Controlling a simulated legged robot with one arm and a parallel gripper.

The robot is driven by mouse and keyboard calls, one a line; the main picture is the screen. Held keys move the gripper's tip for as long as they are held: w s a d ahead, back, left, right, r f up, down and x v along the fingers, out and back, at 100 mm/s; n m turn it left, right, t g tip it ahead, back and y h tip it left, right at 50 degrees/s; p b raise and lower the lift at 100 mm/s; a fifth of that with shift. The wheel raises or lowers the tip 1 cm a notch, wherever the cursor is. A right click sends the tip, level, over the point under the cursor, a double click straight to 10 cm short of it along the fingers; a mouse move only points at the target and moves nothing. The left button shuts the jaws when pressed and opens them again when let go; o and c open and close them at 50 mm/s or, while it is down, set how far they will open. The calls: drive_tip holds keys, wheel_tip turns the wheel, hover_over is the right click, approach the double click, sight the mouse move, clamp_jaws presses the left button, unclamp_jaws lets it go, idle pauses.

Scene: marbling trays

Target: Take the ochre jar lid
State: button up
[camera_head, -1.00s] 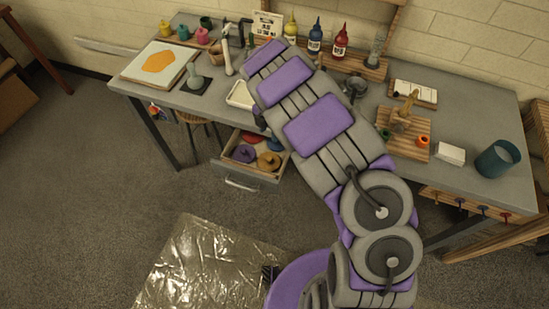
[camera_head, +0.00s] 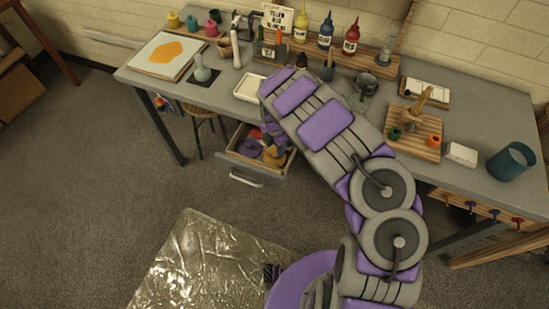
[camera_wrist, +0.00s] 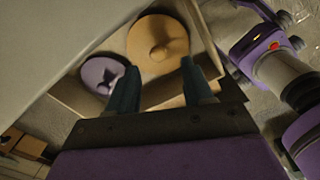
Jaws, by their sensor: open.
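The ochre jar lid (camera_wrist: 158,42) is a round disc with a central knob, lying in the open drawer in the wrist view. In the head view the ochre lid (camera_head: 272,157) is partly hidden by my arm. My gripper (camera_wrist: 160,66) is open, its two dark fingers pointing toward the ochre lid, with nothing between them. The fingertips appear just short of the lid's near edge; I cannot tell their height above it. A purple lid (camera_wrist: 101,75) lies beside the ochre one, partly behind the left finger.
The drawer (camera_head: 238,161) hangs open under the bench, its walls close around the lids. The bench top (camera_head: 205,92) above carries a white tray (camera_head: 249,87), bottles and a wooden board (camera_head: 412,138). A shiny sheet (camera_head: 205,262) lies on the floor.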

sight(275, 153)
drive_tip(key=f, duration=0.1)
drive_tip(key=f+b, duration=0.1)
drive_tip(key=f, duration=0.1)
drive_tip(key=f+b, duration=0.1)
drive_tip(key=shift+w+a+f, duration=0.1)
drive_tip(key=shift+w+f, duration=0.15)
drive_tip(key=shift+f, duration=0.15)
drive_tip(key=shift+c, duration=0.2)
clamp_jaws()
